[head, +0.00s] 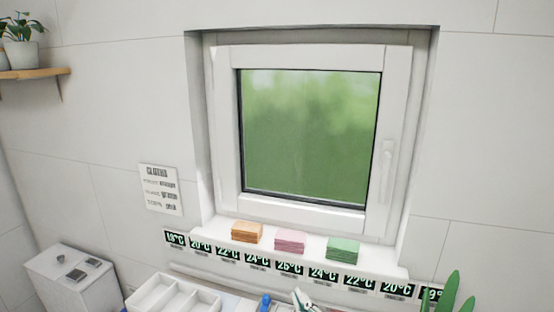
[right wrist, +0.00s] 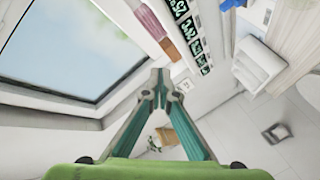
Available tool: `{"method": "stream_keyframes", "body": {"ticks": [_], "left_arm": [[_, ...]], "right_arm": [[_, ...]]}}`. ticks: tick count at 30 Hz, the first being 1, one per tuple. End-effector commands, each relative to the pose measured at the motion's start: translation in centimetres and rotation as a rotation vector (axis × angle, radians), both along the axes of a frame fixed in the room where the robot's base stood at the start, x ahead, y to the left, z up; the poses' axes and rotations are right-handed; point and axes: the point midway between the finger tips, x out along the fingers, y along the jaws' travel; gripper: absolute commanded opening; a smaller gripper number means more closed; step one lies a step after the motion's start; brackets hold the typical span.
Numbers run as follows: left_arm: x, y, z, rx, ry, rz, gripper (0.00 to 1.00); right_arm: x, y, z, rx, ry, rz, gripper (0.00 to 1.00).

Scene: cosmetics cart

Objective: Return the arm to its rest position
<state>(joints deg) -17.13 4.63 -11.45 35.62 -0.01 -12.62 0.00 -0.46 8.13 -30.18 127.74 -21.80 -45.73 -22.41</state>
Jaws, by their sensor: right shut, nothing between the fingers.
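My right gripper (head: 304,297) shows only in part at the bottom edge of the head view, in front of the strip of temperature displays. In the right wrist view its green-sided fingers (right wrist: 160,88) come together at the tips, shut with nothing between them. My left gripper is not in view.
A framed window (head: 310,130) sits above a sill with orange (head: 247,231), pink (head: 290,239) and green (head: 342,247) stacks. A temperature strip (head: 290,268) runs below. A white divided tray (head: 172,295) and a white cabinet (head: 72,282) stand lower left; green leaves (head: 455,292) rise at right.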

Motion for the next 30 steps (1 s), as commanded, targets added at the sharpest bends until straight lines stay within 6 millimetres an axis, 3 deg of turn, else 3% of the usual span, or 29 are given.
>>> {"method": "stream_keyframes", "body": {"ticks": [1, 3, 6, 9, 15, 22, 30], "left_arm": [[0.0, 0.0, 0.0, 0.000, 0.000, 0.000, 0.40], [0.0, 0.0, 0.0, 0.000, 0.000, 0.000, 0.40], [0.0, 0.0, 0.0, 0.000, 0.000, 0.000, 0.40], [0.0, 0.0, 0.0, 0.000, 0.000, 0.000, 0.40], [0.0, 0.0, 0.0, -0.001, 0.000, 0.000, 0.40], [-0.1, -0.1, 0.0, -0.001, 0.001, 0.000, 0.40], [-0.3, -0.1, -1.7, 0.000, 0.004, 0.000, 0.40]], "right_arm": [[-1.3, -2.1, -3.3, 0.054, 0.125, -0.055, 0.00], [-3.5, -4.8, -7.5, 0.124, 0.288, -0.133, 0.00], [-7.7, -8.1, -12.8, 0.214, 0.508, -0.244, 0.00], [-12.1, -10.5, -16.7, 0.280, 0.687, -0.344, 0.00], [-19.8, -13.5, -21.1, 0.362, 0.945, -0.501, 0.00], [-27.7, -15.7, -23.6, 0.415, 1.167, -0.655, 0.00], [-25.8, -15.3, -32.8, 0.401, 1.188, -0.653, 0.00]]}}
